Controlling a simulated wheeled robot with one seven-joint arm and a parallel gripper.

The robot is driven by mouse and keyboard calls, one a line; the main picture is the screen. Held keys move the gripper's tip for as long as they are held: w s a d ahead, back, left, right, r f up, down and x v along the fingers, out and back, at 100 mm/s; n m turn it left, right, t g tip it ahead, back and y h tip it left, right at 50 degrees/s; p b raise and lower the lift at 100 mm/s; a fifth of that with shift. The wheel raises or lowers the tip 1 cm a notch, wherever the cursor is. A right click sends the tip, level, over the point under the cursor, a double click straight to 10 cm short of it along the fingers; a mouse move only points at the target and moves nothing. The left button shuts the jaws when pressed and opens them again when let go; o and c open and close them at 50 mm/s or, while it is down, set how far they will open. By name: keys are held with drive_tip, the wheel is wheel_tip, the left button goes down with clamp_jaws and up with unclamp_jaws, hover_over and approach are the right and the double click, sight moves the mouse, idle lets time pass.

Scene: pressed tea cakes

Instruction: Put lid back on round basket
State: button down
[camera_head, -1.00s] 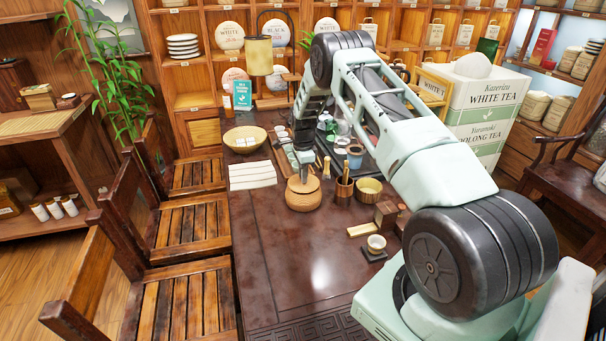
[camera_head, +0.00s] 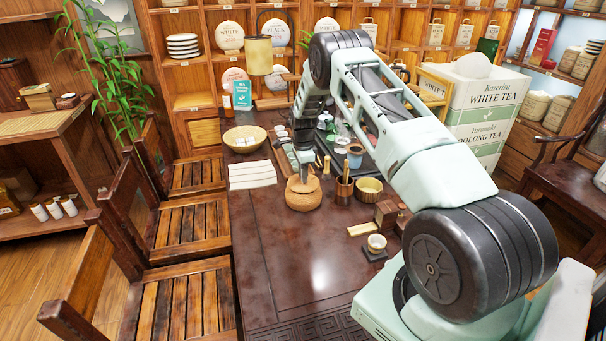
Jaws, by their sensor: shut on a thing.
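The round basket (camera_head: 303,201) is a small tan woven pot standing on the dark wooden table (camera_head: 285,262). Its lid (camera_head: 296,185) is a lighter wooden disc at the top of the basket. My gripper (camera_head: 304,178) points straight down over the basket and is shut at the middle of the lid, likely on its knob, which the fingers hide. The lid appears to be at the basket's rim; I cannot tell whether a thin gap is left between them.
Right of the basket stand a wooden tool cup (camera_head: 344,190) and a yellow-green bowl (camera_head: 369,190). A small cup (camera_head: 376,242) sits on a dark coaster nearer me. White folded cloths (camera_head: 252,175) and a wide bowl (camera_head: 245,138) lie behind left. The front tabletop is clear.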

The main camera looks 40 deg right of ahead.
drive_tip(key=c, duration=0.7)
unclamp_jaws()
drive_tip(key=shift+r, duration=0.15)
drive_tip(key=shift+r+p, duration=1.7)
drive_tip(key=shift+r, duration=1.7)
drive_tip(key=shift+c, duration=0.5)
clamp_jaws()
